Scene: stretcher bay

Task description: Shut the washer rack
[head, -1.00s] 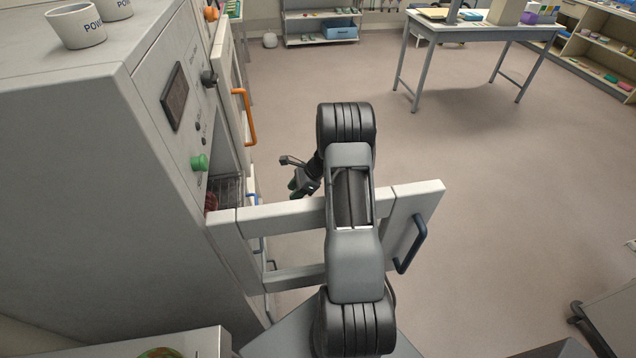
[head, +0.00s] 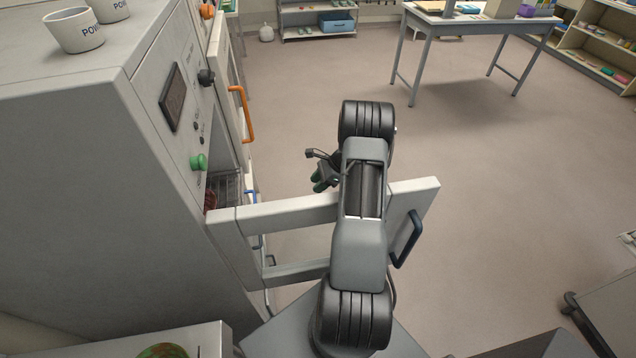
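The grey washer cabinet (head: 130,90) stands at the left, with a dark display, a green knob (head: 198,162) and an opening. A wire rack (head: 229,188) shows partly inside the opening, with something reddish in it. A pale frame of two rails (head: 290,212) reaches out from the cabinet to a front panel (head: 425,196) with a dark blue handle (head: 408,238). It stands well out from the cabinet. My arm crosses above it and hides part of the rails. My gripper (head: 322,172) is beyond the upper rail, apart from the handle and partly hidden by the arm; its fingers are unclear.
An orange handle (head: 243,113) is on a door farther along the cabinets. Two white cups (head: 75,31) stand on the cabinet top. A table (head: 470,24) and shelves (head: 600,55) are at the back. The floor (head: 500,170) right of the front panel is clear.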

